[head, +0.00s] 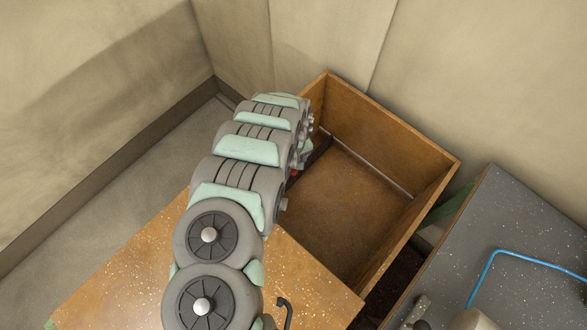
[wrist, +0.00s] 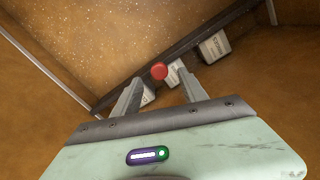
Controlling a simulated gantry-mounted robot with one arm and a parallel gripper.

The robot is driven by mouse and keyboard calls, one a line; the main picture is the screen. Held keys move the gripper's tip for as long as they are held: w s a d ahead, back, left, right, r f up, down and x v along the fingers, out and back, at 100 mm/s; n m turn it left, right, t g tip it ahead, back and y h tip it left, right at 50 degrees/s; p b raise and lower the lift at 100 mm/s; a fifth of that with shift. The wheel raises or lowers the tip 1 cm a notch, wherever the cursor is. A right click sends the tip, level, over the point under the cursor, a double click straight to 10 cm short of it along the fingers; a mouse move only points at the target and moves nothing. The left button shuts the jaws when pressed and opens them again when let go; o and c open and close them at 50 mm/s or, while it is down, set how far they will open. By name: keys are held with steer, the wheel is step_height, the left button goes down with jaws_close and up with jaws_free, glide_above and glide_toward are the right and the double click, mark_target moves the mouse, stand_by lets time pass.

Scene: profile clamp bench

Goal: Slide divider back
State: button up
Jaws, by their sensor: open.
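The divider (wrist: 205,40) is a dark bar that runs at a slant across the wooden drawer in the wrist view. A red knob (wrist: 159,70) stands on it. In the head view a short stretch of the divider (head: 318,156) and a bit of the red knob (head: 294,172) show beside my arm. My gripper (wrist: 160,90) is open and empty. Its two fingers point at the divider, one on each side of the knob in the picture. I cannot tell whether they touch it. My arm hides the fingers in the head view.
The open drawer (head: 437,178) has raised wooden walls and a metal rail (head: 372,163) along one side. Several small white boxes (wrist: 214,46) lie by the divider on the gripper's side. The floor beyond the divider is bare. A grey speckled bench with a blue rod (head: 520,256) stands at the right.

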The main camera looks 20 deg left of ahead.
mark_target(293, 171)
steer(key=shift+w+f+b, duration=0.1)
steer(key=shift+f+b, duration=0.45)
steer(key=shift+f, duration=1.65)
steer(key=shift+c, duration=0.3)
jaws_close()
